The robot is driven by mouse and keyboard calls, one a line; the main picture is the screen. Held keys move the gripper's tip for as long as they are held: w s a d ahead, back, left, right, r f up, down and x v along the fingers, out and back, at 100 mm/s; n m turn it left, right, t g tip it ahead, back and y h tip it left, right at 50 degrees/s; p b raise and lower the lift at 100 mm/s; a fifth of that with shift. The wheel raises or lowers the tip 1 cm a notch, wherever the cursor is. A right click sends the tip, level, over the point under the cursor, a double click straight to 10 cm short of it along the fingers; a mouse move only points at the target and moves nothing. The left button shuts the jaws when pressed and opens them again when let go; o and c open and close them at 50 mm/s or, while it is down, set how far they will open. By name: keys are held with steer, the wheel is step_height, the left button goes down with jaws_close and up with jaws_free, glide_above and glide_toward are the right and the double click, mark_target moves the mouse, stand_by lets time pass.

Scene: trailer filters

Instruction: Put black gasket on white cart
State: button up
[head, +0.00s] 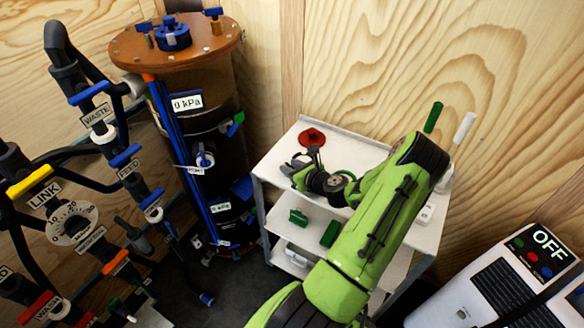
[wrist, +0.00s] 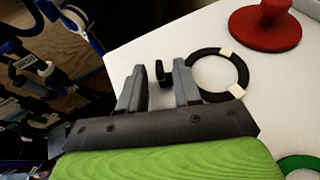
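The black gasket (wrist: 239,63), a ring with pale tabs, appears to lie flat on the white cart top (wrist: 205,37) in the wrist view. My gripper (wrist: 158,66) is just left of it, its fingers apart; the right finger overlaps the ring's left edge in the picture, and I cannot tell if they touch. A small black upright piece (wrist: 160,74) shows in the gap between the fingers, not visibly gripped. In the head view my gripper (head: 303,161) is over the left part of the white cart's top shelf (head: 352,150), and the gasket is hard to make out.
A red knobbed disc (head: 312,137) lies behind my gripper on the cart, and a green ring (wrist: 300,162) lies to the right. Green parts (head: 330,233) are on the lower shelf. A tall filter column (head: 205,130) and piping stand left; an OFF machine (head: 510,275) stands right.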

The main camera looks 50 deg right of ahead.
steer(key=shift+r, duration=0.2)
steer(key=p+v, duration=0.2)
steer(key=v, duration=1)
steer(key=shift+s, duration=0.1)
steer(key=w+a+r+n+g+y, duration=0.2)
steer(key=w+a+r+n+g, duration=0.1)
steer(key=a+n, duration=0.5)
steer(key=w+a+r+n+g+y, duration=0.2)
steer(key=w+a+r+n, duration=0.1)
steer(key=a+n, duration=0.45)
steer(key=w+a+r+n+g+y, duration=0.2)
steer(key=w+a+r+n+g, duration=0.15)
steer(key=a+n, duration=0.45)
steer(key=s+a+r+n+t+h, duration=0.1)
steer(key=s+a+r+n+h, duration=0.1)
steer(key=s+a+r+n, duration=0.8)
steer(key=s+r+n, duration=0.1)
steer(key=s+n, duration=0.1)
steer(key=n, duration=0.4)
steer(key=shift+s+a+r, duration=0.2)
steer(key=shift+a, duration=0.2)
